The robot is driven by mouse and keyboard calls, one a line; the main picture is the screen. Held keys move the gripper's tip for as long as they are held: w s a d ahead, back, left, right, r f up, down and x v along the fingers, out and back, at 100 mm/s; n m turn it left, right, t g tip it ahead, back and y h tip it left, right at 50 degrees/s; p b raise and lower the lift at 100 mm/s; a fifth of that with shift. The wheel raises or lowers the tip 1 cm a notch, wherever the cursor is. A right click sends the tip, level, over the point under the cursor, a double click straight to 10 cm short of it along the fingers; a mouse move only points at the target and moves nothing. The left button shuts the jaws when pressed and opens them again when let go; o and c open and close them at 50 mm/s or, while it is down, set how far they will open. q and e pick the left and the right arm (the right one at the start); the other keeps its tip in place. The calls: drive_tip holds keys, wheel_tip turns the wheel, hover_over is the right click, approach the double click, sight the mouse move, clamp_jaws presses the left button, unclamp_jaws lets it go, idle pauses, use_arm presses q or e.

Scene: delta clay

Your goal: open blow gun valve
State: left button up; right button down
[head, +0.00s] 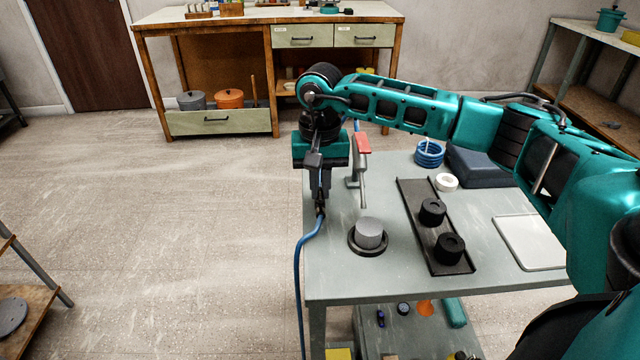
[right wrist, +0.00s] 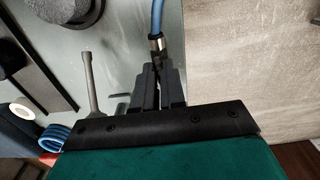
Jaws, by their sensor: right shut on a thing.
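My right gripper (head: 320,203) points down at the left edge of the grey table. In the right wrist view its dark fingers (right wrist: 158,72) are shut on the metal end fitting (right wrist: 157,43) of a blue hose. The blue hose (head: 298,262) hangs from there past the table edge toward the floor. Just right of the gripper is a grey metal fixture (head: 353,182) with a red part (head: 362,143) on top. Its grey rod also shows in the right wrist view (right wrist: 90,85), apart from the fingers. I cannot tell which piece is the valve. My left gripper is out of view.
Floor left of the table is clear.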

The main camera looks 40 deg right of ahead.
sight(320, 193)
drive_tip(key=c, duration=1.2)
unclamp_jaws()
use_arm(q)
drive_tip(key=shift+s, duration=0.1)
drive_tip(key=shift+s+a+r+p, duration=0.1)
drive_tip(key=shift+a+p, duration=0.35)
drive_tip(key=shift+p, duration=0.25)
use_arm(e)
wheel_tip(320, 193, up, 13)
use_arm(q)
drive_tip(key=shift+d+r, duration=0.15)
